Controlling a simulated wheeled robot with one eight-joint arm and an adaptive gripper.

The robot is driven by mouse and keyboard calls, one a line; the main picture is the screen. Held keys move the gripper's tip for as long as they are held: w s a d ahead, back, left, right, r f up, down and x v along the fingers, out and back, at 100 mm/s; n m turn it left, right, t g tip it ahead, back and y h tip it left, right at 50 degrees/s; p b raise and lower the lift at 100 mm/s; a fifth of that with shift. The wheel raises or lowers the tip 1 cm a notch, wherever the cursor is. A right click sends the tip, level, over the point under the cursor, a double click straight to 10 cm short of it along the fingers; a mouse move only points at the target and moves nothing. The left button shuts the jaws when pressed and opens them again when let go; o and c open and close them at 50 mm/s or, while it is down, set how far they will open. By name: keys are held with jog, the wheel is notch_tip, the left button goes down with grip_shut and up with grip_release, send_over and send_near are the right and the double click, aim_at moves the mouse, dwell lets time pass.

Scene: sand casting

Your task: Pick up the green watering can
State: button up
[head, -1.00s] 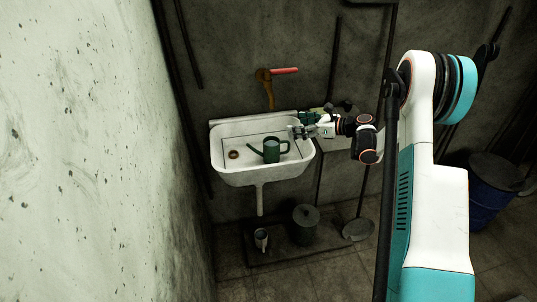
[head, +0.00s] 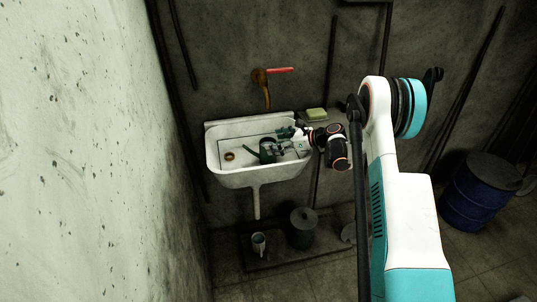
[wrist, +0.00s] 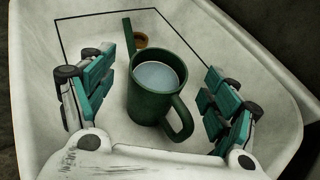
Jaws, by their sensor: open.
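The green watering can (wrist: 152,103) stands upright in the white sink (head: 235,174), with pale water or a light bottom showing inside it. In the wrist view its spout points away from me and its handle curves toward the lower right. My gripper (wrist: 157,88) is open, with one teal-padded finger on each side of the can and gaps between pads and can. In the head view the can (head: 267,153) is partly hidden by my gripper (head: 277,146), which reaches in from the right.
The sink's drain (head: 229,156) lies left of the can. A red-handled tap (head: 267,88) is on the wall above. A green block (head: 316,114) lies on the ledge at right. A mug (head: 259,243) and a lidded pot (head: 303,228) stand below the sink.

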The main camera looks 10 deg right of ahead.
aim_at(261, 142)
jog(key=b+x, duration=0.1)
jog(key=x, duration=0.3)
jog(key=shift+w+a+f+b, duration=0.1)
jog(key=shift+w+a+b, duration=0.1)
jog(key=shift+b, duration=0.2)
jog(key=c, duration=1.8)
